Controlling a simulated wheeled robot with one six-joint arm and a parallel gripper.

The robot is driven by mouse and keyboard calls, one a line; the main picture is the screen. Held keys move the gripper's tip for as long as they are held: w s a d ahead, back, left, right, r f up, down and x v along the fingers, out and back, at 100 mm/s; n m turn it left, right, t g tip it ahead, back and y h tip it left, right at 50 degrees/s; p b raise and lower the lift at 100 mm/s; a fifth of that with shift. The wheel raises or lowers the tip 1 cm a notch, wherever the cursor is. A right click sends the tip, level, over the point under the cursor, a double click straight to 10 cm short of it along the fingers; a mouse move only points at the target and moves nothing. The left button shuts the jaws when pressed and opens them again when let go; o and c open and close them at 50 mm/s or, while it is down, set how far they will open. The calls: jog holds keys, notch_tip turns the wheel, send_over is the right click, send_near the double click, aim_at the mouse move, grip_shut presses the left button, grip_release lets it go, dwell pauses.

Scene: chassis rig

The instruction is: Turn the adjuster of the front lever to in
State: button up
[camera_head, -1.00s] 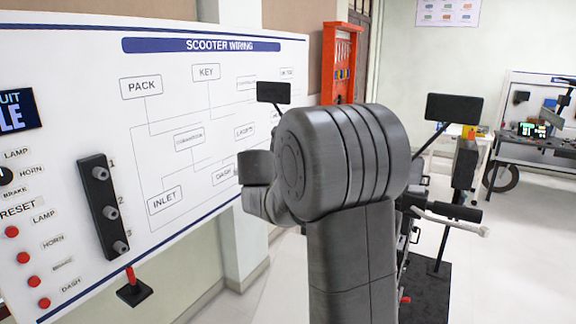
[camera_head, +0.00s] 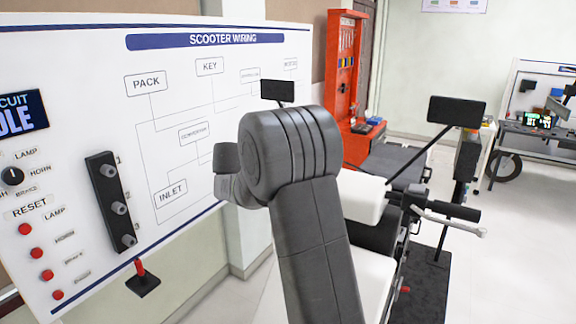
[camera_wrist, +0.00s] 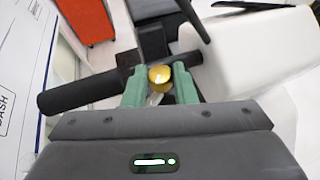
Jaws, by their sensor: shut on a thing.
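In the wrist view, my gripper (camera_wrist: 160,82) has its two green fingers on either side of a round brass-coloured adjuster (camera_wrist: 159,74) and is shut on it. A small pale metal part, perhaps of the lever, shows just below the adjuster between the fingers. A black handlebar grip (camera_wrist: 78,96) runs to the left behind the fingers. In the head view, my arm hides the gripper, the adjuster and the near side of the handlebar. A silver lever (camera_head: 452,226) and black grip (camera_head: 457,211) show on the handlebar's right side. No in or out marking is readable.
The scooter's white body (camera_head: 362,197) and black mirrors (camera_head: 457,111) (camera_head: 277,90) stand close around my arm. The wiring board (camera_head: 90,50) is on the left. A red tool cabinet (camera_head: 342,70) stands behind. Open floor lies at the right.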

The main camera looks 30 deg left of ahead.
jog(key=shift+r, duration=0.1)
jog(key=o, duration=1)
jog(key=b+v, duration=0.3)
jog(key=v, duration=1)
jog(key=shift+s+a, duration=0.2)
jog(key=shift+s, duration=0.15)
jog(key=p+x, duration=0.3)
jog(key=x, duration=1.1)
jog(key=shift+r, duration=0.1)
